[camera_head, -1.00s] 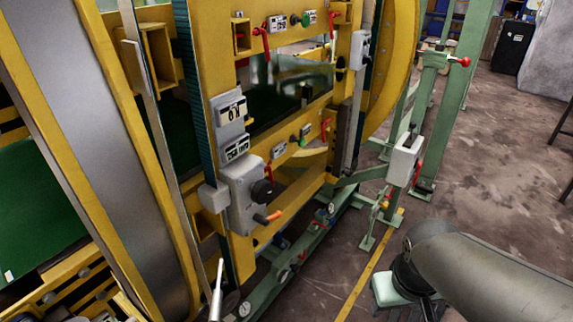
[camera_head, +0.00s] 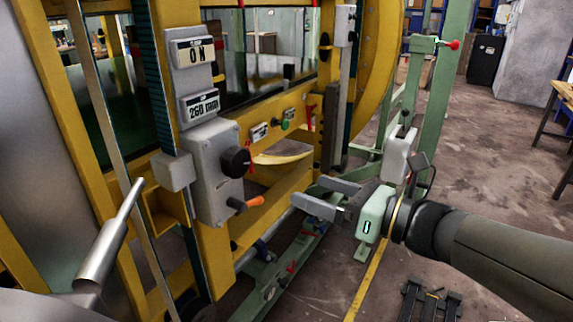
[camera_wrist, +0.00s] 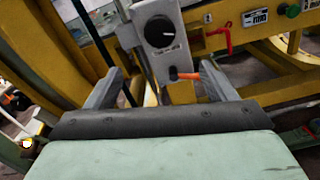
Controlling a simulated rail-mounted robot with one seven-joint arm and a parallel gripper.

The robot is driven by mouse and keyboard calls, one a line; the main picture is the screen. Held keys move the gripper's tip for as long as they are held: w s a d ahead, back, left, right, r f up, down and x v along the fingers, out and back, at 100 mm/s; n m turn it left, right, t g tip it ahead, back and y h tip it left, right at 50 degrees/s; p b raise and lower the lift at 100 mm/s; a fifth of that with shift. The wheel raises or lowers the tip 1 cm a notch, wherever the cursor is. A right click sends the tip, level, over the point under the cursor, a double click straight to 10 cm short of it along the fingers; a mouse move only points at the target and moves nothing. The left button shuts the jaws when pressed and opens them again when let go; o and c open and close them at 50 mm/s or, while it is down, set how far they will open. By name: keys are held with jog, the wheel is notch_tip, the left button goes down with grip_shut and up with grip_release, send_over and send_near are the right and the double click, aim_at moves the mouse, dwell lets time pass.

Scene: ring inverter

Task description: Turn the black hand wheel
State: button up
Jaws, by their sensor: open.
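The black hand wheel (camera_head: 235,162) is a round black knob on the front of a grey box (camera_head: 212,180) fixed to the yellow frame. It also shows in the wrist view (camera_wrist: 160,31), near the top centre, with a white pointer mark on its face. A lever with an orange handle (camera_head: 246,204) sticks out of the same box, below the wheel. My gripper (camera_head: 316,195) is open and empty, to the right of the box and lower than the wheel. In the wrist view, the two fingers of my gripper (camera_wrist: 160,72) point towards the box, apart from the wheel.
Two displays (camera_head: 193,51) sit above the box. Green posts (camera_head: 442,80) stand behind my arm. Open floor lies at right.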

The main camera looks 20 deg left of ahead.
aim_at(241, 165)
jog(key=a, duration=0.5)
jog(key=w+a, duration=0.1)
jog(key=a, duration=0.5)
jog(key=w+a, duration=0.1)
jog(key=a, duration=0.5)
jog(key=shift+w, duration=0.15)
jog(key=shift+d, duration=0.1)
jog(key=c, duration=1)
